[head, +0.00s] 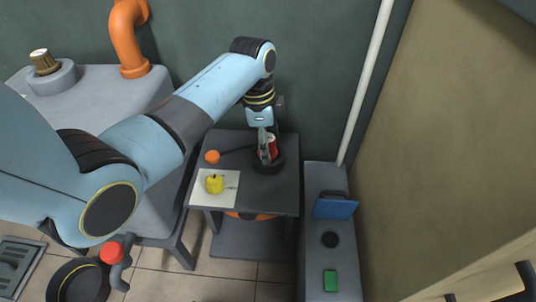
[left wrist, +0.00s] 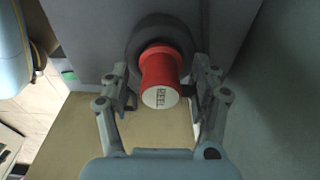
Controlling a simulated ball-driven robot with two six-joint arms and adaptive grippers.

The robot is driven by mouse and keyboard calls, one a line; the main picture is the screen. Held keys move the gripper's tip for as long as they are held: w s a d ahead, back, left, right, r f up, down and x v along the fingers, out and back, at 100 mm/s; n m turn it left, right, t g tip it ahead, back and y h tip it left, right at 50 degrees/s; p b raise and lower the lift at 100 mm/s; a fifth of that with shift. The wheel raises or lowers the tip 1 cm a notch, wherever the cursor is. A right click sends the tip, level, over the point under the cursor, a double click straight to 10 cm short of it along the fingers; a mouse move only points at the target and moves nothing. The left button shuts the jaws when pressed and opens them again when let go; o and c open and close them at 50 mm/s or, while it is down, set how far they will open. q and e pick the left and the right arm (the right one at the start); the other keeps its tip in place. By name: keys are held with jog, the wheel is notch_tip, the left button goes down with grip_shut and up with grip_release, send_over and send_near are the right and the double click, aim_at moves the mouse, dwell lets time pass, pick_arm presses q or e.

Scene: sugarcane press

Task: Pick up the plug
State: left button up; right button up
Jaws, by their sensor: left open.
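A red cylindrical piece (left wrist: 162,70), which I take for the plug, sits in a dark round base (left wrist: 133,50) in the left wrist view. Its pale end carries dark lettering. My right gripper is not in view.
On the small table (head: 285,200) are an orange ball (head: 212,157) with a dark bar and a yellow apple-like fruit (head: 214,184) on a white sheet (head: 226,198). A wall is close behind.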

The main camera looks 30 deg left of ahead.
pick_arm(q)
jog(key=shift+f, duration=0.15)
jog(key=c, duration=1.3)
